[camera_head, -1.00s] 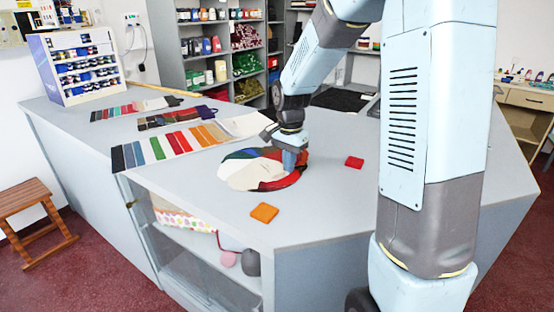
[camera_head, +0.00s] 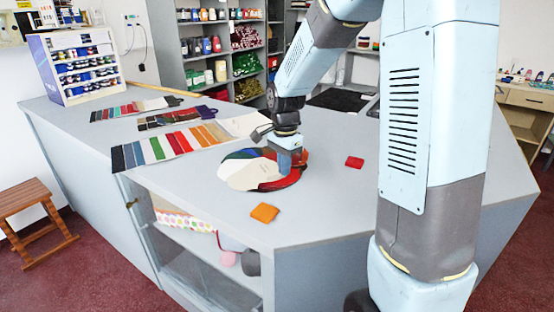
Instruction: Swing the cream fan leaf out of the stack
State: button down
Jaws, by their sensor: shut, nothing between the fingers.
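The cream fan leaf (camera_head: 252,174) lies on the counter at the front left of a round fan stack (camera_head: 284,181) of coloured leaves. Red, dark blue, green and white leaves show around it. My gripper (camera_head: 286,172) points down at the right part of the stack, beside the cream leaf. Its fingers are shut with nothing between them. The fingertips are small here, and I cannot tell whether they touch a leaf. My gripper hides part of the stack behind it.
A strip of colour swatches (camera_head: 170,143) lies to the left. The grey counter (camera_head: 330,205) is clear at the front right.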

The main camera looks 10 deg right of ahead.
jog(key=shift+s+a+m, duration=0.2)
jog(key=shift+a+m, duration=0.3)
jog(key=shift+m, duration=0.05)
jog(key=shift+s+a+m, duration=0.2)
jog(key=shift+a+m, duration=0.3)
jog(key=shift+m, duration=0.05)
jog(key=shift+s+a+m, duration=0.15)
jog(key=shift+a+m, duration=0.45)
jog(key=shift+s+a+m, duration=0.1)
jog(key=shift+a+m, duration=0.3)
jog(key=shift+m, duration=0.1)
jog(key=shift+a, duration=0.1)
jog(key=shift+a+m, duration=1)
jog(key=shift+a, duration=0.1)
